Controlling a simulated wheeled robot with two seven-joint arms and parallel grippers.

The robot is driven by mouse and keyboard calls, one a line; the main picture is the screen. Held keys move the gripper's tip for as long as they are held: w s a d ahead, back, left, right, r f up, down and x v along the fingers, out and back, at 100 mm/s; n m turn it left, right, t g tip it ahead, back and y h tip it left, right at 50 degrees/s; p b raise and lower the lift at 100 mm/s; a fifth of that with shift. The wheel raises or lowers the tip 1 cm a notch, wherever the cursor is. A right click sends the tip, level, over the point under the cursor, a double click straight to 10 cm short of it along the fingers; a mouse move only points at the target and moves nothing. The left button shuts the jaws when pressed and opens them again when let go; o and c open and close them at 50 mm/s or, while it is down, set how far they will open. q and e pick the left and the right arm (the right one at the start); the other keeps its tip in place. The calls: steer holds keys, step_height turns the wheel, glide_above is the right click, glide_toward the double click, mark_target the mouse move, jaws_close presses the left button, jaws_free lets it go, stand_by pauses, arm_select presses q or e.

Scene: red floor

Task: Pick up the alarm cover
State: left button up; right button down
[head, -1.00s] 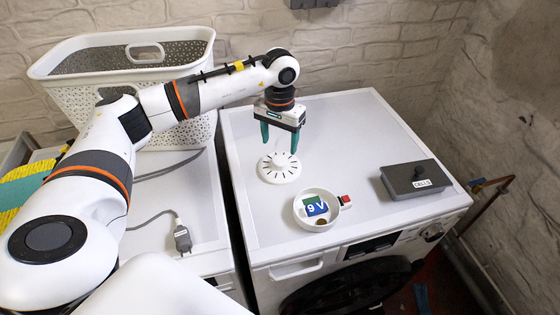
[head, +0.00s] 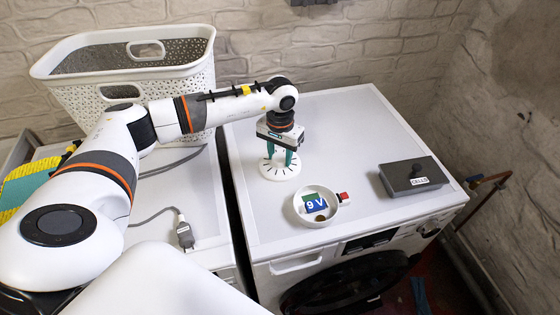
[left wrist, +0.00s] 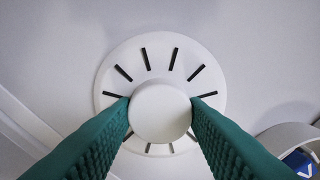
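The alarm cover (head: 268,171) is a white round disc with dark radial slots and a raised round knob. It lies flat on the white machine top. In the left wrist view the cover (left wrist: 110,75) fills the middle, its knob between my green fingers. My left gripper (head: 279,157) points down over the cover. In the left wrist view the left gripper (left wrist: 160,105) has one fingertip against each side of the knob, so it looks shut on the cover. My right gripper is not in view.
A white round alarm base (head: 299,215) with a 9 V battery (head: 315,203) inside stands in front of the cover. A grey CELLS box (head: 405,178) is at the right. A white laundry basket (head: 75,95) and a plug (head: 185,236) are on the left top. A dark gap separates the tops.

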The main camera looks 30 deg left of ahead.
arm_select(q)
steer(key=shift+c, duration=1.4)
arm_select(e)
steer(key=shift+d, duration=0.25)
arm_select(q)
steer(key=shift+r, duration=0.1)
